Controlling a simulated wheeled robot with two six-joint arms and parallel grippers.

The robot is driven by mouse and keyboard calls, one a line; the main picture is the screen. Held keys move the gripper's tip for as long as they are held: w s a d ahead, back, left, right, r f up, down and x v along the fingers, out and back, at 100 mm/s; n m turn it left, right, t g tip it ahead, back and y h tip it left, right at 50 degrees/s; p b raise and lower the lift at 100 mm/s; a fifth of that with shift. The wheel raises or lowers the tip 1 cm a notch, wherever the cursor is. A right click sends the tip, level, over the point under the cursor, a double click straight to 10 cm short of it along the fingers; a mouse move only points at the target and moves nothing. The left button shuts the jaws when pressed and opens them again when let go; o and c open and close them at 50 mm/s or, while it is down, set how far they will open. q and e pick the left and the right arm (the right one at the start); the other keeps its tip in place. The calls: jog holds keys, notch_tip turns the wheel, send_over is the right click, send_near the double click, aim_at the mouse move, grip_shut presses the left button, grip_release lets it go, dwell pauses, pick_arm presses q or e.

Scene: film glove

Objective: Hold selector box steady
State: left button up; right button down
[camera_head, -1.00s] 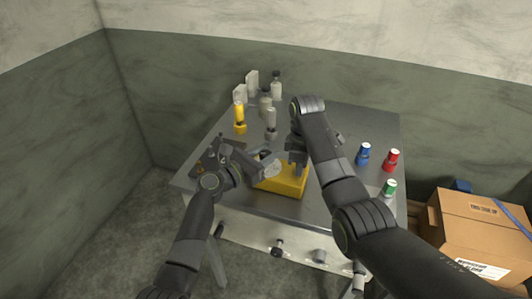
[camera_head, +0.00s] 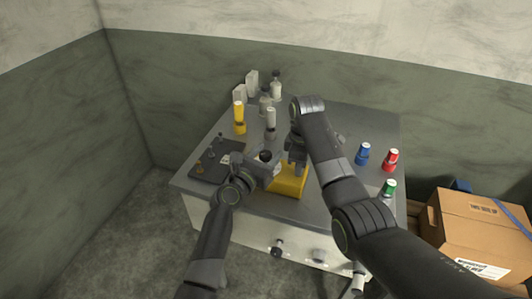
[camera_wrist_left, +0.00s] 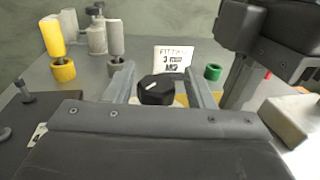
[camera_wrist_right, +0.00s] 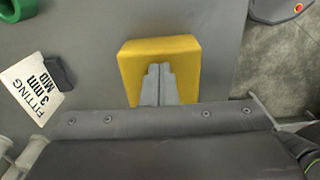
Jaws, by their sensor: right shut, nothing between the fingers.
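The selector box is a yellow block (camera_head: 288,182) on the grey table, partly hidden by my arms in the head view. In the right wrist view its yellow surface (camera_wrist_right: 185,58) is plain. A black knob with a white mark (camera_wrist_left: 156,89) shows between the spread fingers of my left gripper (camera_wrist_left: 162,78), with gaps visible at its sides. My left gripper also shows in the head view (camera_head: 268,166), at the box's left. My right gripper (camera_wrist_right: 160,68) is shut and empty, its fingertips over the yellow surface; whether they touch it I cannot tell.
A white card reading "FITTING 3 MM MID" (camera_wrist_right: 32,82) stands near the box. Blue (camera_head: 363,154), red (camera_head: 391,160) and green (camera_head: 389,189) capped pieces stand at the right. A yellow bottle (camera_head: 239,118) and grey ones stand behind. A dark panel (camera_head: 210,162) lies left.

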pick_arm(q)
jog(key=shift+o, duration=0.3)
jog(key=shift+a, duration=0.1)
jog(key=shift+s+a, duration=0.1)
jog(key=v, duration=1.1)
jog(key=shift+s, duration=0.45)
